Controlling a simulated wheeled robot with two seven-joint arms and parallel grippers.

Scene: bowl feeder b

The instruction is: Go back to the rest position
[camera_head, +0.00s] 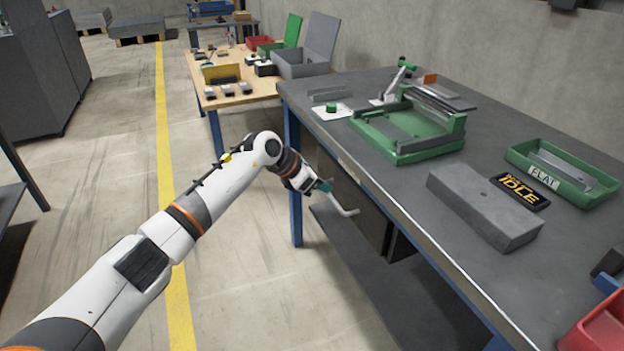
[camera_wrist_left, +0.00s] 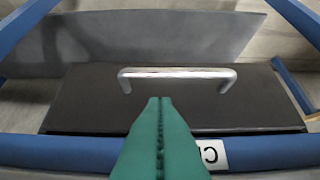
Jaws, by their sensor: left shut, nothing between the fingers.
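My left arm reaches in from the lower left of the head view. My left gripper (camera_head: 324,186) is beside the front edge of the grey-topped workbench (camera_head: 390,215), below its top. In the left wrist view its green fingers (camera_wrist_left: 160,103) are shut together with nothing between them. A silver bar handle (camera_wrist_left: 178,73) on a dark panel (camera_wrist_left: 90,100) shows just beyond the fingertips. The handle also shows in the head view (camera_head: 346,210), close to the gripper. Whether they touch is unclear. My right gripper is not in view.
On the workbench are a green fixture (camera_head: 400,152), a grey block (camera_head: 484,205), an IDLE sign (camera_head: 520,190) and a green tray (camera_head: 516,152) labelled FLAT. A wooden table (camera_head: 205,100) with bins stands behind. The floor (camera_head: 235,260) left of the workbench is clear.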

